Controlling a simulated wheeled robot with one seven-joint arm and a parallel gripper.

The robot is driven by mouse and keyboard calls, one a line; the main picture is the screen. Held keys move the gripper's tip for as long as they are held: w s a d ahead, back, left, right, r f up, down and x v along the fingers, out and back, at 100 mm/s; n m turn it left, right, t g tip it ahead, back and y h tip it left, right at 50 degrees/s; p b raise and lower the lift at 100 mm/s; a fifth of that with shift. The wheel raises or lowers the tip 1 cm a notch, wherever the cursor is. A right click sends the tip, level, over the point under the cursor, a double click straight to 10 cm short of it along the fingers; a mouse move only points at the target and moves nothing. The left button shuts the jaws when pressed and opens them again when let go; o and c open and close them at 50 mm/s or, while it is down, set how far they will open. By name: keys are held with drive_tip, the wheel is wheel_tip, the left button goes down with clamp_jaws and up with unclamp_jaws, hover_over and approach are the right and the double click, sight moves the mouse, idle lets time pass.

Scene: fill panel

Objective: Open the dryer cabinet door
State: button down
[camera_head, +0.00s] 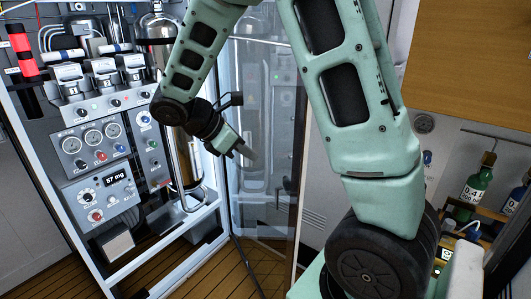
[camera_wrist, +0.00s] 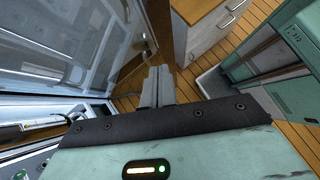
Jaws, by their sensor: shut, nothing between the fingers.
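The dryer cabinet (camera_head: 212,207) stands at the left in the head view, with a pale frame and its front open to view. A clear glass door (camera_head: 275,188) with a pale frame stands at its right side, swung out from the front. My gripper (camera_head: 247,155) is in front of the glass, shut and empty. Whether it touches the glass cannot be told. In the wrist view, my shut fingers (camera_wrist: 158,85) point to the floor, and a glass panel (camera_wrist: 70,40) lies to their left.
Bottles (camera_head: 473,189) stand on a shelf at the right. A drawer unit (camera_wrist: 212,35) stands beyond my fingers. Wooden floor (camera_wrist: 190,85) shows between.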

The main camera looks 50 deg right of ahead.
drive_tip(key=shift+s+d+r+p+x, duration=0.15)
drive_tip(key=shift+d+r+p+x, duration=0.2)
drive_tip(key=shift+x, duration=1.65)
drive_tip(key=shift+s+d+r+p+x, duration=0.15)
drive_tip(key=shift+d+r+p+x, duration=0.25)
drive_tip(key=shift+x, duration=1.55)
drive_tip(key=shift+s+d+r+p+x, duration=0.1)
drive_tip(key=shift+d+r+p+x, duration=0.3)
drive_tip(key=shift+x, duration=1.6)
drive_tip(key=shift+a+f, duration=0.15)
drive_tip(key=shift+a, duration=0.1)
